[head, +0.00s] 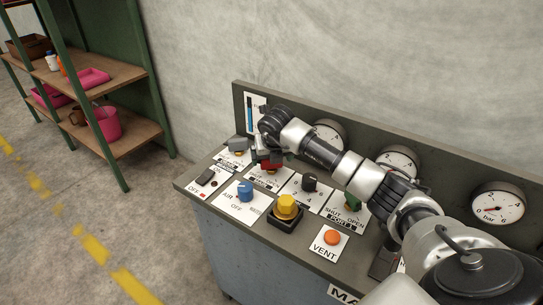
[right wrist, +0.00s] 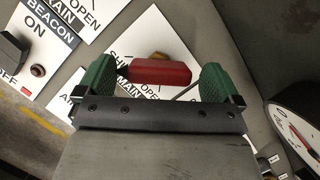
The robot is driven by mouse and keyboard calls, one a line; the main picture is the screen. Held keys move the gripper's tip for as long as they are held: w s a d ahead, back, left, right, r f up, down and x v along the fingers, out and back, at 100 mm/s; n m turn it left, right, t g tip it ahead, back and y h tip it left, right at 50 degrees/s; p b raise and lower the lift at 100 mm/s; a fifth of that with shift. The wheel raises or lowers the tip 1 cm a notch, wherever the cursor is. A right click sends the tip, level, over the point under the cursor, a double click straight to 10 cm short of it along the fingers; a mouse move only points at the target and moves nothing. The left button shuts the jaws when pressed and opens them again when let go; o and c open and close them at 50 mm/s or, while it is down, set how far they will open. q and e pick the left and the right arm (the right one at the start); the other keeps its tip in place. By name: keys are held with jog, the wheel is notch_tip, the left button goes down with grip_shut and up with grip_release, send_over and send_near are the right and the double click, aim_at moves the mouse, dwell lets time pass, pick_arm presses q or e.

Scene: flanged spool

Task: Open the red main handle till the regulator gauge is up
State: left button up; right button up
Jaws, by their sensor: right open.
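The red main handle (head: 271,164) sits on its white plate on the sloped console, partly covered by my right gripper. In the right wrist view the red handle (right wrist: 160,72) lies crosswise between the green fingertips of my right gripper (right wrist: 157,80). Three round gauges stand on the back panel: a left one (head: 328,135), a middle one (head: 398,160) and a right one (head: 497,203). I cannot tell which is the regulator gauge. My left gripper is not in view.
Nearby on the console are a grey handle (head: 237,144), a blue knob (head: 245,190), a black knob (head: 309,183), a yellow button (head: 287,207), an orange vent button (head: 331,237) and a green handle (head: 353,202). A shelf (head: 120,75) stands at the left.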

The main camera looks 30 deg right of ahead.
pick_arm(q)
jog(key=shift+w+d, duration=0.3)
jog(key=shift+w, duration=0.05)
pick_arm(e)
jog(key=shift+w+d+f, duration=0.1)
jog(key=shift+w+f, duration=0.05)
jog(key=shift+f, duration=0.15)
jog(key=c, duration=0.9)
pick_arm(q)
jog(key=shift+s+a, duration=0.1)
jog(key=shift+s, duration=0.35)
